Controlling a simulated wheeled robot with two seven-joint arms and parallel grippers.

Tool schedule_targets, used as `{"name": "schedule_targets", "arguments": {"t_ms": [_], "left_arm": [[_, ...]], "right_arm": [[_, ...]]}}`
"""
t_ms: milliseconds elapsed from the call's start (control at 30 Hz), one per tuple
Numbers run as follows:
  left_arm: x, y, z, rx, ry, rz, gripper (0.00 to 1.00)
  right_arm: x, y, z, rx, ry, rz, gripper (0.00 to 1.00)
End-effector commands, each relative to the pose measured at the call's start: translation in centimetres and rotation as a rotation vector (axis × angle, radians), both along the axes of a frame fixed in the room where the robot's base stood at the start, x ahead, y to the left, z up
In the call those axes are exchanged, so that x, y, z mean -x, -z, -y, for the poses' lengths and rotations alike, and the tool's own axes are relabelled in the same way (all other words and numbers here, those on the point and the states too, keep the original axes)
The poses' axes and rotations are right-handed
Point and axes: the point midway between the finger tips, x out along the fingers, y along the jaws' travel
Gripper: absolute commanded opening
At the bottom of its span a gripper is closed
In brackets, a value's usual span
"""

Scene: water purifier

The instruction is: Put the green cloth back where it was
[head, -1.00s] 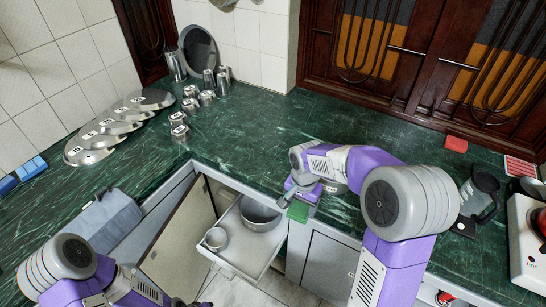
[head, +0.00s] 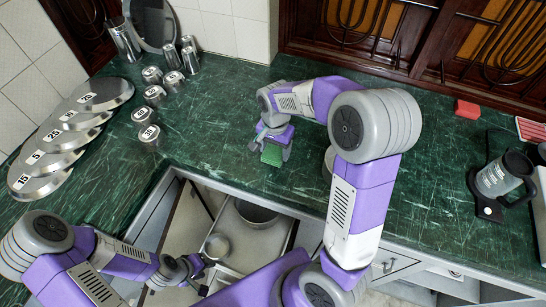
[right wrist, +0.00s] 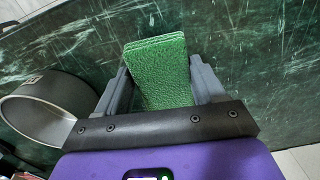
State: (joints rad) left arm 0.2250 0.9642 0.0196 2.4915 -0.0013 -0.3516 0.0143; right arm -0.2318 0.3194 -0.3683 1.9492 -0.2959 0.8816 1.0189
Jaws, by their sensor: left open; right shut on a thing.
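The green cloth (head: 271,155) is a small folded pad. My right gripper (head: 273,143) is shut on it, over the dark green counter behind the open drawer. In the right wrist view, the cloth (right wrist: 160,72) sticks out between the two grey fingers of the right gripper (right wrist: 163,85). I cannot tell whether it touches the counter. My left gripper (head: 201,272) is open and low by the front left of the open drawer (head: 262,256).
The drawer holds a large pot (head: 255,213) and a small metal cup (head: 216,246). A grey pot (right wrist: 42,108) stands left of the cloth in the wrist view. Metal cups and numbered lids (head: 60,141) line the left counter. A red block (head: 467,109) and black-handled jug (head: 502,174) are right.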

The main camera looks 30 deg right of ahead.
Motion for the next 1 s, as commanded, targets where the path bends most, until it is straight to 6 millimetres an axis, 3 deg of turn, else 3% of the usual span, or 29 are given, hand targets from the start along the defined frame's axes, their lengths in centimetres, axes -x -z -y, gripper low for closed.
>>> {"name": "schedule_targets", "arguments": {"t_ms": [367,800,833,1000], "left_arm": [[0.0,1.8,0.0,0.0,0.0,0.001,0.43],[0.0,2.0,0.0,0.0,0.0,0.001,0.43],[-0.1,2.0,0.0,0.0,0.0,0.001,0.43],[-0.1,2.0,0.0,0.0,0.0,0.001,0.43]], "right_arm": [[0.0,5.2,0.0,-0.001,0.0,0.001,0.2],[0.0,5.7,0.0,0.0,0.0,0.002,0.2],[0.0,5.7,0.0,0.0,0.0,0.002,0.72],[0.0,5.6,0.0,0.0,0.0,0.002,0.96]]}}
